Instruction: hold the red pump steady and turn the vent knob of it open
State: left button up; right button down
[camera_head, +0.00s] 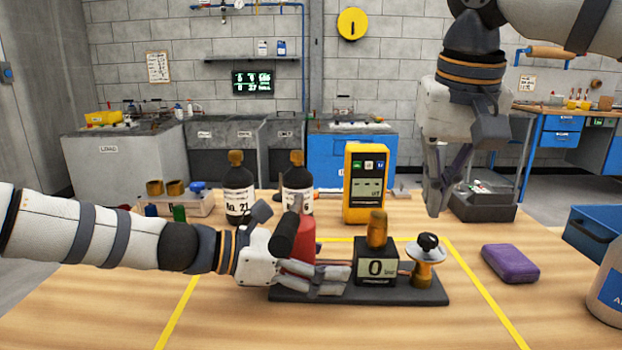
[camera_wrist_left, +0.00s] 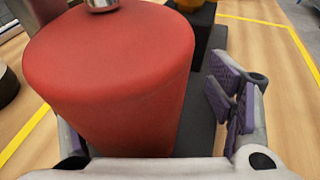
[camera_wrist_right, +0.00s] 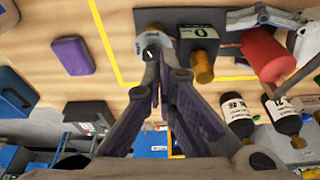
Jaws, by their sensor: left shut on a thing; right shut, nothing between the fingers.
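The red pump (camera_head: 304,238) stands on a dark base plate (camera_head: 345,293), partly hidden by my left gripper. My left gripper (camera_head: 325,278) is shut on the pump's body, low down near the plate. In the left wrist view the pump (camera_wrist_left: 115,75) fills the space between the fingers; the left-hand finger is mostly hidden. The black vent knob (camera_head: 428,243) sits on a brass fitting at the plate's right end.
A black gauge box (camera_head: 376,268) reading 0 with a brass top stands between pump and knob. A yellow meter (camera_head: 365,185) and two dark bottles (camera_head: 238,190) stand behind. A purple block (camera_head: 510,263) lies right, beyond the yellow tape. The table front is clear.

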aim_at(428, 240)
jog(key=shift+n, duration=0.5)
jog(key=x, duration=0.2)
jog(key=s+x, duration=0.1)
jog(key=x, duration=0.4)
jog(key=shift+s+a+f, duration=0.1)
jog(key=shift+s+f, duration=0.05)
jog(key=shift+s, duration=0.15)
jog(key=shift+w, duration=0.3)
jog(key=shift+d, duration=0.3)
